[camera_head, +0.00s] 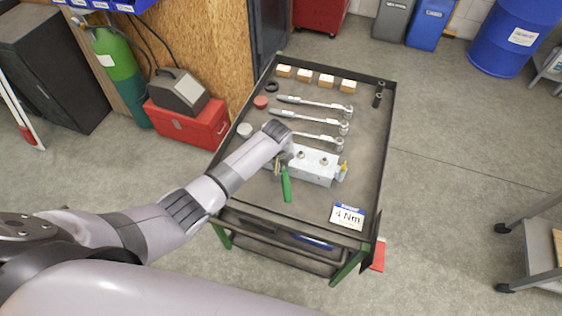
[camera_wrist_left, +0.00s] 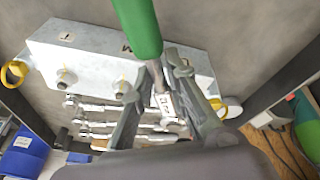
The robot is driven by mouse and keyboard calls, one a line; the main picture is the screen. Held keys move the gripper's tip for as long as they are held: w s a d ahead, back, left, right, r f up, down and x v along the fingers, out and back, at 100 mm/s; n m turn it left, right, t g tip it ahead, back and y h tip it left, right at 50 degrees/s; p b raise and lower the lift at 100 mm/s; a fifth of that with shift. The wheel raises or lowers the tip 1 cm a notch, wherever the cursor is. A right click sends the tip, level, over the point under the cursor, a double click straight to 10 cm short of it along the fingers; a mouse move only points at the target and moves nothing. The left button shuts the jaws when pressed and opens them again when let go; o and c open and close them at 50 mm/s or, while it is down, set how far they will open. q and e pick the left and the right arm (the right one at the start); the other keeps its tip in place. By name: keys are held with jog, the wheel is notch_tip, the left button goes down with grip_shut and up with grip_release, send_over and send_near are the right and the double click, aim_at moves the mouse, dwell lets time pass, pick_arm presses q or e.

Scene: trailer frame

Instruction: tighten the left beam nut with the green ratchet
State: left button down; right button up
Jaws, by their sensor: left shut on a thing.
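A pale metal beam block (camera_head: 312,168) stands on the cart top. It also shows in the left wrist view (camera_wrist_left: 85,55). Two nuts show on it, one (camera_head: 323,160) to the right of the other (camera_head: 300,151). My left gripper (camera_head: 281,161) is at the beam's left end and covers it in the head view. It is shut on the green ratchet (camera_head: 286,186), whose green handle points toward the cart's near edge. The handle fills the upper middle of the left wrist view (camera_wrist_left: 138,28), with its metal shaft between my fingers (camera_wrist_left: 157,72). I cannot tell whether its head sits on a nut. My right gripper is not in view.
Other ratchets (camera_head: 313,105) lie behind the beam on the cart (camera_head: 365,150). Several wooden blocks (camera_head: 305,76) line its far edge, with dark sockets (camera_head: 378,99) at the far right. A "4 Nm" sign (camera_head: 347,217) is at the near right corner. Yellow clips (camera_head: 342,171) flank the beam.

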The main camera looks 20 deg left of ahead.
pick_arm(q)
jog(key=shift+s+a+r+m, duration=0.15)
jog(key=shift+a+m, duration=0.4)
jog(key=shift+m, duration=0.35)
jog(key=shift+s+a+m+h, duration=0.15)
jog(key=shift+a+m+h, duration=0.25)
jog(key=shift+a+m, duration=0.4)
jog(key=shift+d+n, duration=0.15)
jog(key=shift+n, duration=0.15)
jog(key=c, duration=2.2)
grip_release()
jog(key=shift+d, duration=0.15)
grip_shut()
